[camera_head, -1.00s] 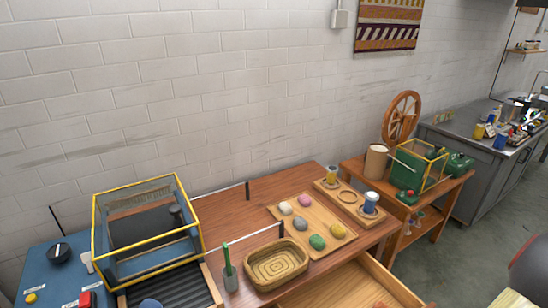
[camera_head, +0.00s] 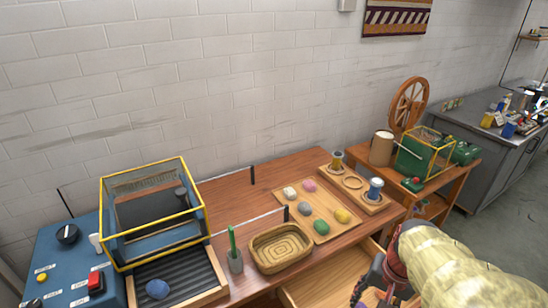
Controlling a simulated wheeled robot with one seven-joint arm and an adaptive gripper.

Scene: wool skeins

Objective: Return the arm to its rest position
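My arm (camera_head: 455,265) shows at the lower right, in a pale yellow sleeve-like cover, in front of the open drawer's right side. My gripper (camera_head: 372,288) is partly in view at the bottom edge, dark and cut off by the frame. Its fingertips are not clear, so I cannot tell whether it is open or shut or holds anything.
A yellow-framed machine (camera_head: 155,250) stands left. The drawer (camera_head: 325,272) is open below my arm's side. A spinning wheel (camera_head: 408,105) stands behind.

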